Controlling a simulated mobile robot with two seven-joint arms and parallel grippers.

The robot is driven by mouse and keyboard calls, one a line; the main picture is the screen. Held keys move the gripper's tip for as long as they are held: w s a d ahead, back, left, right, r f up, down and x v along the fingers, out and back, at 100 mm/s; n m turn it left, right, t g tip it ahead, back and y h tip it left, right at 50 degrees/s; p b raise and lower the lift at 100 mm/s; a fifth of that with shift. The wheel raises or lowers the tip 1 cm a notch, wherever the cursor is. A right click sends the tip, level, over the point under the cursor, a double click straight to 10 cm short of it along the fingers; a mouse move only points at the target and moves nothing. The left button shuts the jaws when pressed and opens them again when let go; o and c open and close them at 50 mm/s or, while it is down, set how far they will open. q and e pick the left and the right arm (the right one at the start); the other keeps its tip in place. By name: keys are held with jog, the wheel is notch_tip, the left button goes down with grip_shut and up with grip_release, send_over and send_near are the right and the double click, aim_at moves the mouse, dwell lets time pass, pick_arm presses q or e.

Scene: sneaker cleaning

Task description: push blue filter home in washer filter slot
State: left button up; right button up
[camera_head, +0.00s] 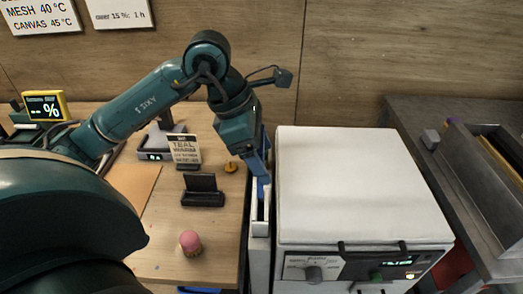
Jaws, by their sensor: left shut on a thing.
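My left gripper (254,163) comes down from above at the left side of the white washer (350,180). It is shut on the blue filter (262,174), of which a narrow strip shows at the fingertips. The filter is at the back end of the narrow white filter slot (261,222) beside the washer. The picture is too small to tell how deep the filter sits in the slot. My right gripper is not in view.
A metal sink (487,200) is at the right. The washer's top is clear.

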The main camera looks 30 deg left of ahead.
pick_arm(q)
jog(key=shift+f, duration=0.1)
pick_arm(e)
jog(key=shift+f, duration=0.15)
pick_arm(q)
notch_tip(320, 180, down, 4)
jog(key=b, duration=0.4)
jog(key=shift+f+b, duration=0.8)
jog(key=shift+b, duration=0.2)
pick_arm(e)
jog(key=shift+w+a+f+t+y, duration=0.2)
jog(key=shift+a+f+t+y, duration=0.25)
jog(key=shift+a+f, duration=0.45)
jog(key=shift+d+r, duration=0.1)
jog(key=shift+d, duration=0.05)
pick_arm(q)
jog(key=shift+b, duration=0.45)
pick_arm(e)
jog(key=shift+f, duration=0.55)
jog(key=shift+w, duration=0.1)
pick_arm(q)
jog(key=shift+f+b, duration=0.35)
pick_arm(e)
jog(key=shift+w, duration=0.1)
pick_arm(q)
jog(key=shift+f+b, duration=0.75)
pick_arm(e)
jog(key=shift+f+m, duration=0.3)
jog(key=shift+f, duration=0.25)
